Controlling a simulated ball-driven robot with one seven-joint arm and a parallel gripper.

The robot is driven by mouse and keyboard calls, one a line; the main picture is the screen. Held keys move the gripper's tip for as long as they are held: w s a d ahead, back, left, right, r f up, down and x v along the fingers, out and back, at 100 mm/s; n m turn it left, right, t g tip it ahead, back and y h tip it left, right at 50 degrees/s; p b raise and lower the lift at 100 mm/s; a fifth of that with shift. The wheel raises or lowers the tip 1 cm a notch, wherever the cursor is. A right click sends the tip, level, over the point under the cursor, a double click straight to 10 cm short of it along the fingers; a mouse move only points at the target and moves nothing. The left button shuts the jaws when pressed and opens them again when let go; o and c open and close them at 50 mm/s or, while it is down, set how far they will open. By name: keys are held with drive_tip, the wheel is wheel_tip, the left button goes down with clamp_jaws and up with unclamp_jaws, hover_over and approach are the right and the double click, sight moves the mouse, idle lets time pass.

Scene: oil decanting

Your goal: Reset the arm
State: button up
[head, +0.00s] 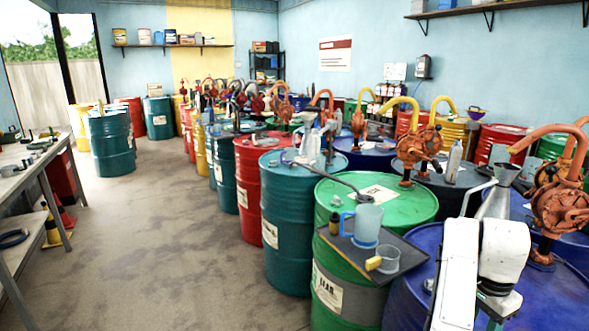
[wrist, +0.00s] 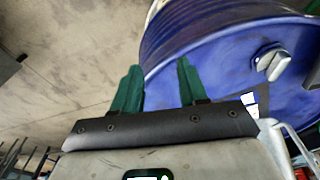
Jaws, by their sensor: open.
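My gripper (wrist: 157,80) shows in the wrist view as two dark green fingers set apart, with nothing between them. It hangs beside the rim of a blue drum (wrist: 215,50). The right finger overlaps the drum in the picture, and the left finger shows against the concrete floor. I cannot tell whether a finger touches the drum. In the head view my white arm is folded at the lower right, in front of the blue drum (head: 410,292); the fingertips are not clear there.
Orange hand pumps (head: 415,147) stand on drums behind. The aisle floor (head: 170,240) is clear; a workbench (head: 30,165) stands left.

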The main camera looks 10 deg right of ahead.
drive_tip(key=s+f+n+h, duration=0.2)
drive_tip(key=s+f+n, duration=0.2)
drive_tip(key=s+f, duration=0.35)
drive_tip(key=s+a+f+n+y, duration=0.1)
drive_tip(key=s+a+f+n, duration=0.2)
drive_tip(key=s+a, duration=0.3)
drive_tip(key=s+a+f+n+y, duration=0.1)
drive_tip(key=s+a+f+n, duration=0.2)
drive_tip(key=s, duration=0.6)
drive_tip(key=s+a+f+n+t+y, duration=0.1)
drive_tip(key=s+a+f+n, duration=0.2)
drive_tip(key=s+a+n, duration=0.2)
drive_tip(key=s+a, duration=0.3)
drive_tip(key=a, duration=0.1)
drive_tip(key=shift+a+f+n, duration=0.25)
drive_tip(key=shift+f+n, duration=0.05)
drive_tip(key=shift+n, duration=0.1)
